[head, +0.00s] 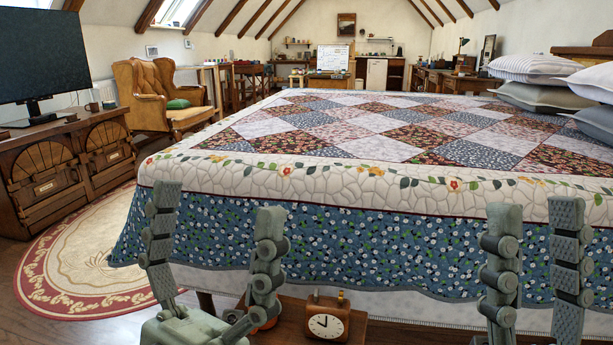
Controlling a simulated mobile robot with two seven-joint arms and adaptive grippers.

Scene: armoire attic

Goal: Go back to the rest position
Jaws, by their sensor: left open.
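Both of my grippers are raised in front of the foot of the bed. My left gripper (216,204) is at the lower left, its two grey fingers pointing up and wide apart, with nothing between them but the quilt behind. My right gripper (538,212) is at the lower right, its fingers also upright and apart, with nothing held between them. Its lower part is cut off by the bottom edge of the picture.
A large bed with a patchwork quilt (330,182) fills the middle. A wooden clock (326,321) stands low between my grippers, on a wooden surface. Left are an armchair (146,85), a cabinet with a monitor (40,62) and an oval rug (85,262) on open floor.

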